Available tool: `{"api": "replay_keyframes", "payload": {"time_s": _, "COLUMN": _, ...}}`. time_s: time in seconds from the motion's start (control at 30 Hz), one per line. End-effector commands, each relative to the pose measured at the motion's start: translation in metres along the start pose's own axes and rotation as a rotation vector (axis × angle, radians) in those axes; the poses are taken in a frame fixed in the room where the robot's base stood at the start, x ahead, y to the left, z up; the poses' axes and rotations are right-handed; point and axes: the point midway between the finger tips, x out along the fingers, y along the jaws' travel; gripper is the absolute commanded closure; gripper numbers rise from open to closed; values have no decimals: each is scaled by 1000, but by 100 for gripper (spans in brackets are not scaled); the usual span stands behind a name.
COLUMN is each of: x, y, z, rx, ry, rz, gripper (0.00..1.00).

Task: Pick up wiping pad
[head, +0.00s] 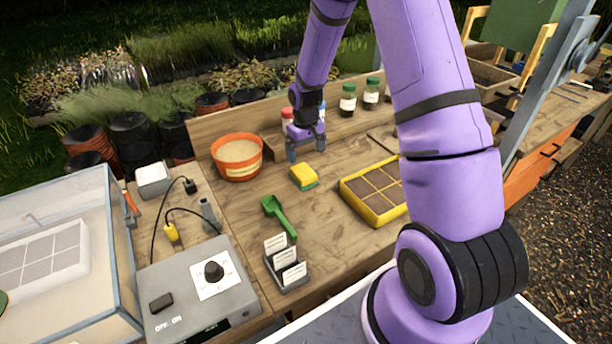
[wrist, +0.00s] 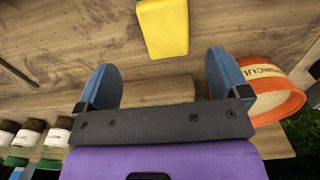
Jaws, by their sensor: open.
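The wiping pad (head: 304,176) is a yellow block with a green layer beneath, lying flat on the wooden bench in the head view. In the wrist view its yellow top (wrist: 163,26) shows at the upper middle, cut off by the frame edge. My gripper (head: 306,148) is over the bench just behind the pad, apart from it. In the wrist view its two blue fingers (wrist: 162,72) are spread wide with nothing between them, and the pad lies beyond the fingertips.
An orange tub (head: 237,157) stands left of the pad. A green scoop (head: 279,214) and label holder (head: 287,267) lie nearer. A yellow seed tray (head: 371,196) is to the right. Jars (head: 348,100) stand at the back. Bare bench surrounds the pad.

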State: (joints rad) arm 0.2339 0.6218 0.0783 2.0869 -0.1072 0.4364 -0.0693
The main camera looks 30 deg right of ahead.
Motion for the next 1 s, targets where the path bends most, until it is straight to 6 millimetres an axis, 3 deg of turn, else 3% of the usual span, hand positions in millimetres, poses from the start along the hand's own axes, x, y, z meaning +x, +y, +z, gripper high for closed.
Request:
{"api": "replay_keyframes", "payload": {"time_s": 0.1, "x": 19, "y": 0, "z": 0, "rx": 1, "ry": -3, "rz": 0, "gripper": 6}}
{"api": "replay_keyframes", "payload": {"time_s": 0.43, "x": 43, "y": -2, "z": -1, "rx": -1, "ry": -2, "rz": 0, "gripper": 6}}
{"api": "replay_keyframes", "payload": {"time_s": 0.7, "x": 78, "y": -7, "z": -5, "rx": 0, "ry": -2, "rz": 0, "gripper": 6}}
{"api": "replay_keyframes", "payload": {"time_s": 1.0, "x": 86, "y": -6, "z": -5, "rx": 0, "ry": 0, "rz": 0, "gripper": 6}}
